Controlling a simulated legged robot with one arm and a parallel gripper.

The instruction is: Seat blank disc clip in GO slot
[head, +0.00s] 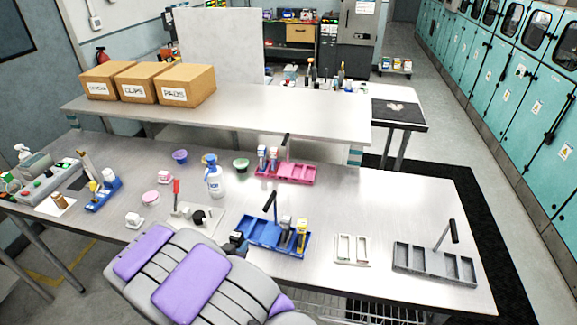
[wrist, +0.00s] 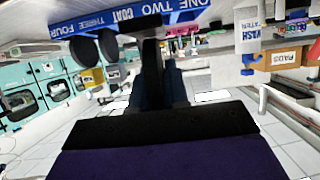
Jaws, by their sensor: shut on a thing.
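My gripper (head: 236,243) is low at the left end of the blue tray (head: 262,236). It is shut on a small dark thing, probably the disc clip, mostly hidden by the gripper. A grey clip (head: 285,231) and a yellow-topped clip (head: 302,235) stand in the tray's right part. A white block with two slots (head: 351,250) lies to the right. No GO label is readable.
A black handle (head: 269,202) rises from the blue tray. The pink tray (head: 285,173) stands behind, the empty grey tray (head: 434,264) at right. The wash bottle (head: 214,178) and a white stand with a red lever (head: 176,190) are left. Bare tabletop (head: 375,205) lies behind the white block.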

